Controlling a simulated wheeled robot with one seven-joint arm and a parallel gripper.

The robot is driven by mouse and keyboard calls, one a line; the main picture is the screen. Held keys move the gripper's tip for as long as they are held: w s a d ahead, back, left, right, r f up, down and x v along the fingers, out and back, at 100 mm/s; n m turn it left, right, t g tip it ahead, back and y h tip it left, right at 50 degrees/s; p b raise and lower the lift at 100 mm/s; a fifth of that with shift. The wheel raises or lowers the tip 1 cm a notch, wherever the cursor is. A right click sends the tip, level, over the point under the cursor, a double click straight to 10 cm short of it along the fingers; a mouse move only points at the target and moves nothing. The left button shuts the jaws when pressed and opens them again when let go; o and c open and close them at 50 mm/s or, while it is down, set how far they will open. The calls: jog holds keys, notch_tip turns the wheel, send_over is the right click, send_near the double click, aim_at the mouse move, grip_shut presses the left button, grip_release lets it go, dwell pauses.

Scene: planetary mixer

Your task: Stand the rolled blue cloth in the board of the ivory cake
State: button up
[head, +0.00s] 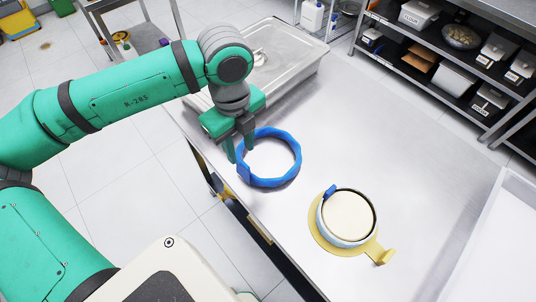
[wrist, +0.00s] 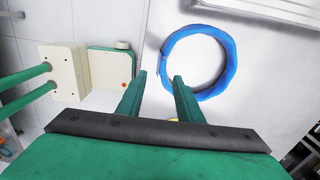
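A blue band (head: 298,165) stands on the steel table as an open loop, with an overlapping end at its near left. It also shows in the wrist view (wrist: 232,68). The ivory cake (head: 348,217) sits to the right on a round gold board (head: 318,236) with a tab at its lower right. A pale blue wall surrounds the cake, and a small dark blue piece (head: 330,192) is at its upper left rim. My gripper (head: 240,160) is at the loop's left edge, fingers pointing down. In the wrist view my fingertips (wrist: 158,76) are apart, with the band's left wall just beyond them.
A lidded steel pan (head: 290,65) stands at the back left of the table. A white surface (head: 500,250) borders the right. Shelves with bins (head: 450,80) are behind. The table between loop and cake, and behind the cake, is clear.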

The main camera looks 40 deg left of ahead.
aim_at(244, 164)
jog(key=f, duration=0.9)
jog(key=shift+w+f, duration=0.25)
jog(key=shift+f, duration=0.1)
grip_shut()
